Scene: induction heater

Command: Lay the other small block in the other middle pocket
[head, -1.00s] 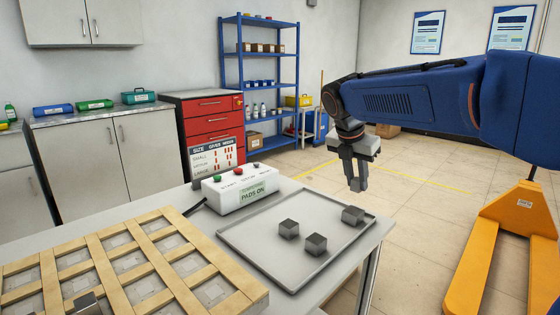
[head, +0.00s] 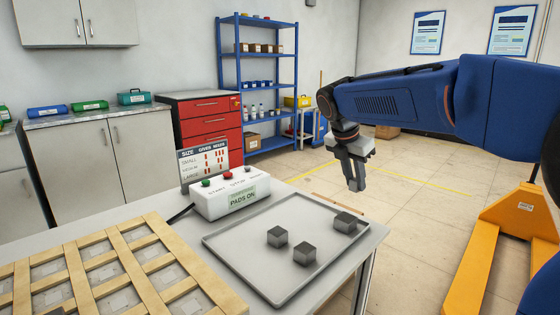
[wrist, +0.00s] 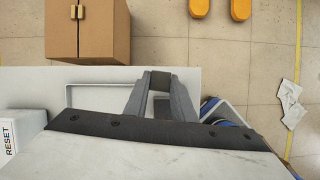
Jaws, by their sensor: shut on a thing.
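My gripper (head: 356,182) hangs above the far right side of the grey tray, pointing down. In the wrist view its two fingers are shut on a small dark block (wrist: 160,81) at their tips. In the head view the fingers largely hide that block. The wooden pocket frame (head: 112,243) lies at the front left of the table, away from my gripper. Its visible pockets have pale bottoms. A dark piece at the bottom picture edge of the frame is cut off.
Three dark grey blocks (head: 308,250) stand in the shallow tray (head: 240,256). A white control box (head: 230,195) with buttons and a size sign (head: 203,160) stand behind it. A yellow pallet jack (head: 490,245) is on the floor at right.

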